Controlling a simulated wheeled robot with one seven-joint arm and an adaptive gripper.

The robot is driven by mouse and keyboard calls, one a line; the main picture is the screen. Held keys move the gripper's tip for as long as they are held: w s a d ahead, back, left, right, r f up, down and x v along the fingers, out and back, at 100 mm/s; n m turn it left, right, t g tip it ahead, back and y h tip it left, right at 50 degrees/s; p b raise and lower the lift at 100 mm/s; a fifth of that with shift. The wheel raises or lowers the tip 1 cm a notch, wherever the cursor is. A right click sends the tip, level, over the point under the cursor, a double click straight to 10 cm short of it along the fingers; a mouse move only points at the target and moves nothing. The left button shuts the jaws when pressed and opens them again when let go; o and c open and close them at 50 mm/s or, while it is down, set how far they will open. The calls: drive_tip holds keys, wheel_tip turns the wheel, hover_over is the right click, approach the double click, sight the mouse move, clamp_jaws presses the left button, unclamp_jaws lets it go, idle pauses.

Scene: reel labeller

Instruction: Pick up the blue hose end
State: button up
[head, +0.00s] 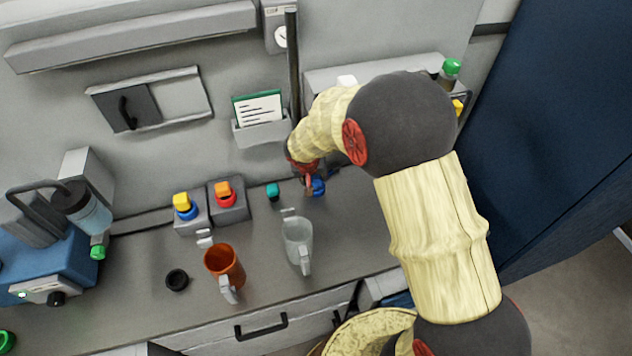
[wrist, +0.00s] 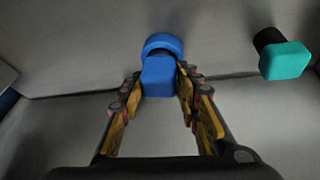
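The blue hose end (wrist: 158,76) is a blue block with a rounder blue part behind it, at the upper middle of the wrist view. In the head view the blue hose end (head: 318,187) shows low at the back of the counter, partly hidden by my gripper. My gripper (wrist: 159,84) has one finger on each side of the block. The fingertips lie close against its sides with no clear gap, so the gripper looks shut on it. In the head view my gripper (head: 309,181) points down at the counter and its fingers are small.
A teal-capped piece (wrist: 285,60) stands to the right in the wrist view. In the head view a clear mug (head: 298,240) and an orange mug (head: 224,262) stand in front. Grey blocks with coloured knobs (head: 228,200) stand left. A dark vertical post (head: 293,65) rises behind my gripper.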

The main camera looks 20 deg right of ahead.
drive_tip(key=c, duration=0.6)
drive_tip(key=shift+r, duration=0.45)
wheel_tip(320, 180, up, 2)
drive_tip(key=shift+r+p, duration=0.2)
drive_tip(key=shift+p, duration=0.3)
drive_tip(key=s+a+r+p, duration=0.1)
drive_tip(key=s+a+r, duration=0.2)
drive_tip(key=s+r, duration=0.6)
drive_tip(key=s, duration=0.4)
drive_tip(key=shift+s+a+r+p, duration=0.15)
drive_tip(key=shift+s+r+p, duration=0.15)
drive_tip(key=shift+s+r, duration=0.05)
